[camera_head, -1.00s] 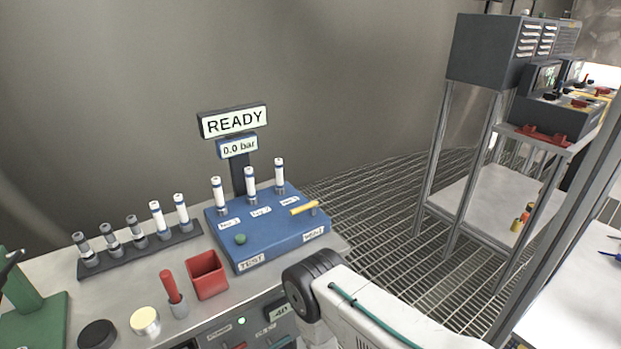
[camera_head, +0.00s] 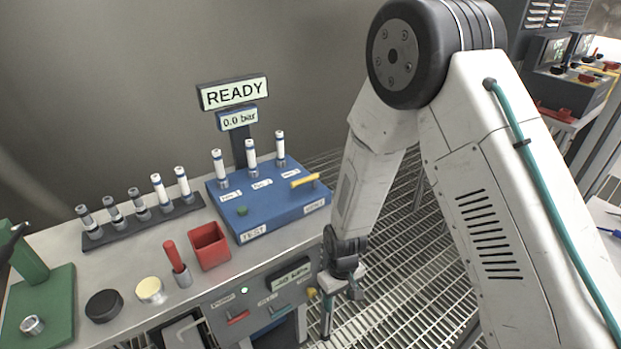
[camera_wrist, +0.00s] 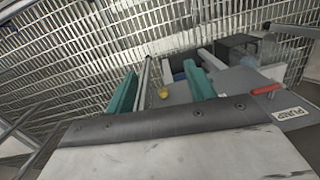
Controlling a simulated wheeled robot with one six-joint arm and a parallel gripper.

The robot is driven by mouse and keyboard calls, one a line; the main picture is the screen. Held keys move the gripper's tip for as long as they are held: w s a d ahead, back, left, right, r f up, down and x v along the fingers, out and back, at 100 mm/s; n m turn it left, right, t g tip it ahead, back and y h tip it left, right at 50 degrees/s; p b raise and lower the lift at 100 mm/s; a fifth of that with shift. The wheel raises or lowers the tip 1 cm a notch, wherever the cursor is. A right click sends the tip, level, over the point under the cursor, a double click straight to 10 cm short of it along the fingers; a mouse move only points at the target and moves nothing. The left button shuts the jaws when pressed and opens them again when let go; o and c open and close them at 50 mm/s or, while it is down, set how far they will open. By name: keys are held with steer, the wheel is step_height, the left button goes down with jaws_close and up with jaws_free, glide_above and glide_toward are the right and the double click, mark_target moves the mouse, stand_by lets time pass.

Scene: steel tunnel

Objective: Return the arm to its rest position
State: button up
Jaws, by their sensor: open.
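My arm, white with black joints, is raised and folded at the right of the head view. Its forearm slopes down to my gripper (camera_head: 340,303), which hangs to the right of the bench's front panel, over the grated floor. In the wrist view the two teal fingers of my gripper (camera_wrist: 161,90) stand apart with nothing held between them. A small yellow knob (camera_wrist: 163,93) shows beyond the gap, apart from the fingers as far as I can tell.
The bench (camera_head: 125,262) carries a blue test block (camera_head: 262,213), a rack of vials (camera_head: 140,222), a red bin (camera_head: 209,246) and a green stand (camera_head: 45,300). A red lever (camera_head: 237,318) sits on the front panel. A shelf unit with equipment (camera_head: 567,85) stands behind my arm.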

steer(key=s+d+r+m+t, duration=0.1)
steer(key=s+d+r, duration=0.5)
steer(key=r, duration=0.7)
steer(key=s+d+r+m, duration=0.3)
steer(key=s+d+r, duration=0.3)
steer(key=r, duration=0.8)
steer(key=s+d+r+m+t, duration=0.1)
steer(key=s+d+r, duration=0.6)
steer(key=r, duration=0.7)
steer(key=shift+s+m+t, duration=0.3)
steer(key=shift+s+m, duration=0.3)
steer(key=shift+s, duration=0.1)
